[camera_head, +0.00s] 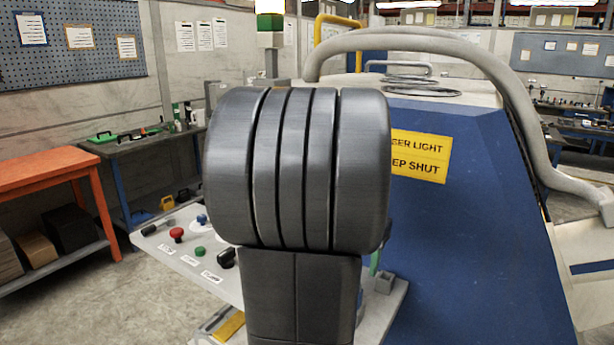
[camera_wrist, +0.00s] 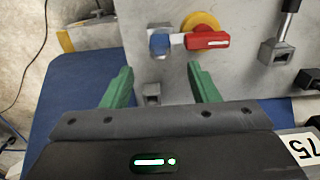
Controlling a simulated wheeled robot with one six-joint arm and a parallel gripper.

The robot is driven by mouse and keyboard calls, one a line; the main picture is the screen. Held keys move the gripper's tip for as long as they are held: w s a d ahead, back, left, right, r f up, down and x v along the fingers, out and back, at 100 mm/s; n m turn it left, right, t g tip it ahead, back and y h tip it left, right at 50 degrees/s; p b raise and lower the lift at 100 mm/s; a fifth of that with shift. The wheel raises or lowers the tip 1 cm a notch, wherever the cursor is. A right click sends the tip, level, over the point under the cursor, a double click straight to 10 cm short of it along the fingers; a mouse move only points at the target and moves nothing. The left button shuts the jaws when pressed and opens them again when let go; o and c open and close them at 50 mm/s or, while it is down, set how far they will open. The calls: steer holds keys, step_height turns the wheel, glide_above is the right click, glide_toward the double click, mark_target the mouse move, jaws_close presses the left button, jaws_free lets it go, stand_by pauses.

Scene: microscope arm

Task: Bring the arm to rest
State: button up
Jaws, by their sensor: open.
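My gripper (camera_wrist: 161,78) shows in the wrist view with its two green fingers spread apart and nothing between them. It faces a grey panel (camera_wrist: 245,75). A red handle (camera_wrist: 208,40) on a yellow round base and a blue part (camera_wrist: 159,42) sit on the panel just beyond the fingertips. I cannot tell how close the fingers are to the panel. In the head view my dark arm fills the middle and hides most of the gripper and part of the panel.
In the head view a control panel (camera_head: 165,255) with a red button (camera_head: 177,235) and several knobs stands left of my arm. A blue machine (camera_head: 475,230) with a yellow sign (camera_head: 420,156) stands at right, a thick grey hose (camera_head: 520,110) over it. An orange bench (camera_head: 45,170) is far left.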

step_height(320, 180, down, 9)
steer(key=shift+r, duration=0.15)
stand_by(0.6)
steer(key=shift+f, duration=0.4)
step_height(320, 180, up, 14)
step_height(320, 180, down, 13)
steer(key=shift+f, duration=0.15)
steer(key=shift+r+p, duration=0.25)
steer(key=shift+p, duration=0.05)
step_height(320, 180, up, 4)
steer(key=shift+r+p, duration=0.1)
steer(key=shift+p, duration=1.15)
steer(key=shift+f+b, duration=0.3)
steer(key=shift+b, duration=0.15)
steer(key=shift+r, duration=0.1)
